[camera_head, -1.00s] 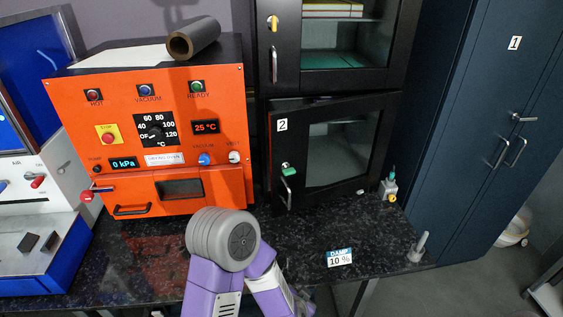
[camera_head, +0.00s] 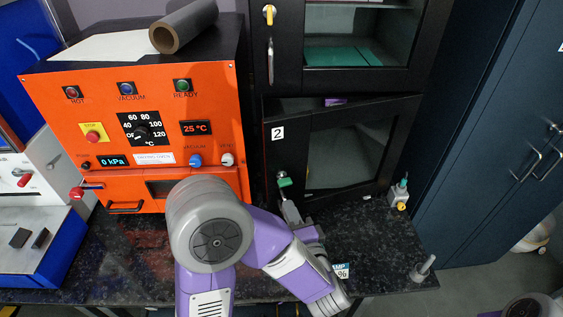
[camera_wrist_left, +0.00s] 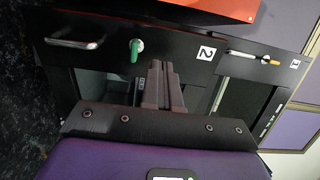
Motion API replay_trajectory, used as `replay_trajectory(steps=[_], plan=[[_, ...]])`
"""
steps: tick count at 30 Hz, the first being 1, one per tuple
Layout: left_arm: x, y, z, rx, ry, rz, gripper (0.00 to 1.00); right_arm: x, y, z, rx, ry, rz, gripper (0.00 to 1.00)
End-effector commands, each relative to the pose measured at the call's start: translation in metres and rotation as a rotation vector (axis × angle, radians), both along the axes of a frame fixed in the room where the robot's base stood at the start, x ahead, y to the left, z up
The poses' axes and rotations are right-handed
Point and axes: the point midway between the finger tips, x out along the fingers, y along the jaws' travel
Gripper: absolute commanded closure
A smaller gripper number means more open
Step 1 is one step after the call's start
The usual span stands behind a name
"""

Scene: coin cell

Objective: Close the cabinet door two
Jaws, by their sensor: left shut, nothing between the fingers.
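The lower cabinet door (camera_head: 295,146), labelled 2, has a black frame and a glass window. It stands ajar, with a gap along its top edge. A green-topped key or knob (camera_head: 285,182) is on its left side, also seen in the left wrist view (camera_wrist_left: 136,48) near the metal handle (camera_wrist_left: 75,43). My left gripper (camera_head: 291,212) is at the door's lower left in the head view. In the left wrist view its fingers (camera_wrist_left: 163,66) are together and empty, pointing at the door frame between the green knob and the label. Whether they touch it I cannot tell. My right gripper is out of view.
An orange drying oven (camera_head: 100,110) stands left of the cabinet. The upper cabinet door (camera_head: 283,50) is above door 2. A small bottle-like fitting (camera_head: 399,196) and a grey peg (camera_head: 423,268) stand on the black countertop (camera_head: 375,245) at right. A tall blue cabinet (camera_head: 490,150) is farther right.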

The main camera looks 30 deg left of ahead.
Motion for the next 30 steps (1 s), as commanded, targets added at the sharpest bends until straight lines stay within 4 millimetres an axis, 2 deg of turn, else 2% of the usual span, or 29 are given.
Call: replay_trajectory(steps=[5, 18, 24, 30], plan=[[0.016, 0.02, 0.0, -0.001, -0.002, 0.008, 1.0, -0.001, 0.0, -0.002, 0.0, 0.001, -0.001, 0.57], [0.077, 0.084, -0.001, -0.001, -0.003, 0.005, 1.0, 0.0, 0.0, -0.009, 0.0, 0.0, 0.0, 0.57], [0.091, 0.097, -0.001, -0.001, -0.001, 0.001, 1.0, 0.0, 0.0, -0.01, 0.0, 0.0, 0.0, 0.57], [0.094, 0.1, 0.0, -0.001, -0.001, 0.0, 1.0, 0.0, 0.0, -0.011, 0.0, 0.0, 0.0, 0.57]])
